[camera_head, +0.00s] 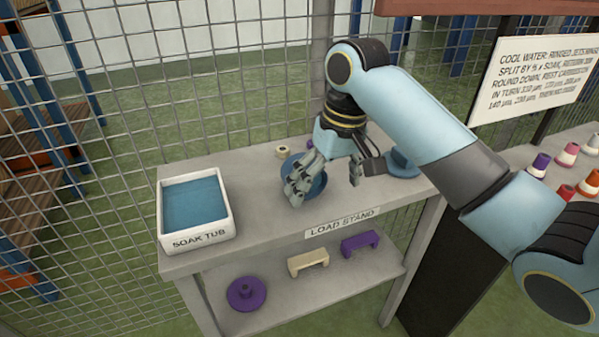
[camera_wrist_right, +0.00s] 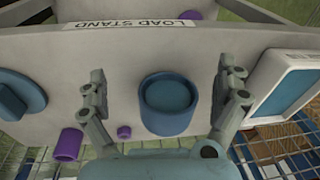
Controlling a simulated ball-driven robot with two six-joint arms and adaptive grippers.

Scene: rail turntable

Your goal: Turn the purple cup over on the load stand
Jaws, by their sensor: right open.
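My right gripper (camera_head: 325,179) is open above the load stand (camera_head: 250,225), its fingers spread on both sides of a round blue tub with an open top (camera_head: 317,185). In the right wrist view the gripper (camera_wrist_right: 167,76) has this blue tub (camera_wrist_right: 167,118) between and below its fingers; I cannot tell if they touch. A purple cylinder (camera_wrist_right: 67,145), which looks like the purple cup, stands near the stand's back edge, outside the fingers. Which end is up is unclear. It is not clearly seen in the head view. My left gripper is not in view.
A white soak tub (camera_head: 226,228) with blue contents stands left. A blue round piece (camera_head: 403,167) is right of the gripper. Several coloured cups (camera_head: 540,162) stand far right. Wire mesh runs behind.

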